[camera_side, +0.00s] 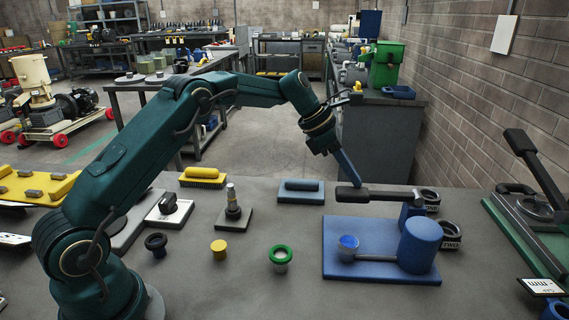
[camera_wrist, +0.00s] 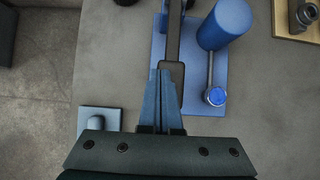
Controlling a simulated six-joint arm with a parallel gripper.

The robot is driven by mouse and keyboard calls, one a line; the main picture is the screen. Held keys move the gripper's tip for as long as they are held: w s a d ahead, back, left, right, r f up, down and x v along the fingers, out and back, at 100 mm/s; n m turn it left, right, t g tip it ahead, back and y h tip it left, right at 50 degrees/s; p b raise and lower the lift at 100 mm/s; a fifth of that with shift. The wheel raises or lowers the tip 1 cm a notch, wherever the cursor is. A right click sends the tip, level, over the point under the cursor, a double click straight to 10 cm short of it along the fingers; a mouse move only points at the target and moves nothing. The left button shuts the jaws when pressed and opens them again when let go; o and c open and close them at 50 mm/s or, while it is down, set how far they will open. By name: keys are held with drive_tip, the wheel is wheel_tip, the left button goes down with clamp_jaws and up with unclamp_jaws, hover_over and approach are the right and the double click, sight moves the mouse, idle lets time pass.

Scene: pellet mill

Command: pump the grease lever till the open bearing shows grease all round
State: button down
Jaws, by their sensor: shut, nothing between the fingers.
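The grease pump is a blue cylinder (camera_side: 420,245) on a blue base plate (camera_side: 375,270), both also in the wrist view (camera_wrist: 226,22). Its lever (camera_side: 372,194) lies about level, with a black grip at the left end, also in the wrist view (camera_wrist: 173,72). A thin pipe runs from the cylinder to the open bearing (camera_side: 348,243), also in the wrist view (camera_wrist: 215,96). The bearing's face is blue; how far grease reaches round it is too small to tell. My gripper (camera_side: 356,183) is shut and empty, its tips just above or at the grip; contact is unclear.
A green-edged plate with a long lever (camera_side: 535,165) is at right. Bare bench lies in front.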

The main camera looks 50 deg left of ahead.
drive_tip(key=shift+r, duration=2.3)
drive_tip(key=c, duration=1.5)
unclamp_jaws()
drive_tip(key=shift+w+d+f+m, duration=0.2)
drive_tip(key=shift+w+f+m, duration=0.1)
drive_tip(key=shift+m, duration=0.2)
drive_tip(key=shift+a+f, duration=0.1)
drive_tip(key=shift+f, duration=0.25)
drive_tip(key=shift+s+a+f+n, duration=0.1)
drive_tip(key=shift+s+f+n, duration=0.3)
drive_tip(key=shift+n, duration=0.1)
drive_tip(key=shift+c, duration=0.4)
clamp_jaws()
